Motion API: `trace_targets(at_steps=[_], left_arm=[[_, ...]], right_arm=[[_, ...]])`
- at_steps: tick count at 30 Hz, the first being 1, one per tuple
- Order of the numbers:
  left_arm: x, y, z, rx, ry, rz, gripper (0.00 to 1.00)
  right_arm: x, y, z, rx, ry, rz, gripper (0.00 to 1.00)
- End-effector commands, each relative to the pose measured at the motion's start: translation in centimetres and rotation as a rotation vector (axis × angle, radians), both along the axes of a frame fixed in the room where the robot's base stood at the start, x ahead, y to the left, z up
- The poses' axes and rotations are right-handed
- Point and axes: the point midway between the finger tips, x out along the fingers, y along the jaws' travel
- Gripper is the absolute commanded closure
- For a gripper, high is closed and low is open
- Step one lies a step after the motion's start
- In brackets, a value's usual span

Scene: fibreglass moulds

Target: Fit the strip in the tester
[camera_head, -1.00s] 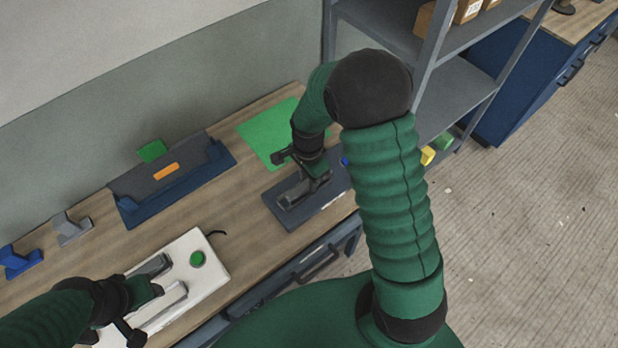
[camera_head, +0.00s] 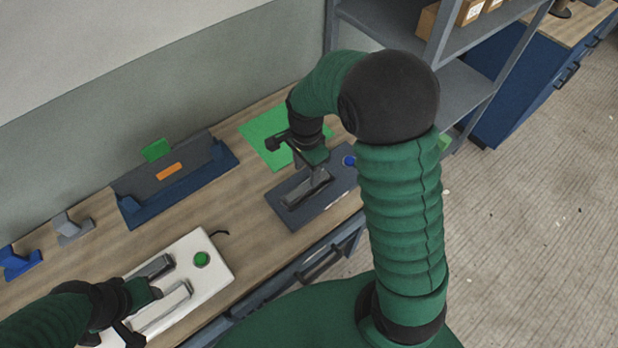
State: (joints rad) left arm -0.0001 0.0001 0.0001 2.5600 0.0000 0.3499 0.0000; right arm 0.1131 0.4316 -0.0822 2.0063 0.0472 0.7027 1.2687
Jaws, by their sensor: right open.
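A white device (camera_head: 217,270) with a green button (camera_head: 201,259) and two grey raised bars (camera_head: 172,298) lies at the lower left. A dark blue-grey plate (camera_head: 335,195) with a blue button (camera_head: 349,161) and a grey slotted block (camera_head: 308,190) lies at the right. I cannot tell for certain which is the tester, and I cannot make out a separate strip. My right gripper (camera_head: 300,155) is open above the dark plate's block. My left gripper (camera_head: 140,313) is over the left end of the white device; its jaws are unclear and hide part of it.
A dark blue rack (camera_head: 185,196) with an orange label-like piece (camera_head: 168,172) and a green tab stands by the wall. A green mat (camera_head: 262,130) lies behind the dark plate. Blue (camera_head: 18,262) and grey (camera_head: 72,230) brackets stand at left. Grey shelving (camera_head: 462,95) rises right.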

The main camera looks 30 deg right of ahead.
Motion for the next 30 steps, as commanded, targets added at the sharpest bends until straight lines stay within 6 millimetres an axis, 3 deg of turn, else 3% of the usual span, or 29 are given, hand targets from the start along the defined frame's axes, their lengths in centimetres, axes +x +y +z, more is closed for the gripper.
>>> trace_targets(at_steps=[4, 10, 13, 18, 21, 24, 30], left_arm=[[0.0, 0.0, -0.1, 0.0, 0.0, 0.0, 0.55], [0.0, 0.0, -0.1, 0.0, 0.0, 0.0, 0.55], [0.0, 0.0, -0.1, 0.0, 0.0, 0.0, 0.55], [0.0, 0.0, -0.1, 0.0, 0.0, 0.0, 0.55], [0.0, 0.0, -0.1, 0.0, 0.0, 0.0, 0.55], [0.0, 0.0, -0.1, 0.0, 0.0, 0.0, 0.55], [0.0, 0.0, -0.1, 0.0, 0.0, 0.0, 0.55]], right_arm=[[0.1, -0.2, 3.5, 0.001, -0.004, 0.0, 0.52], [-0.3, 0.1, 5.2, 0.002, -0.008, 0.06, 0.52], [-1.9, 1.8, 4.7, -0.008, -0.046, 0.331, 0.52], [-6.4, 5.5, 3.3, -0.083, -0.142, 1.029, 0.52], [-8.4, 6.8, 2.7, -0.137, -0.172, 1.33, 0.52], [-9.2, 7.2, 2.3, -0.165, -0.183, 1.471, 0.52], [-9.3, 7.2, 2.2, -0.168, -0.184, 1.491, 0.52]])
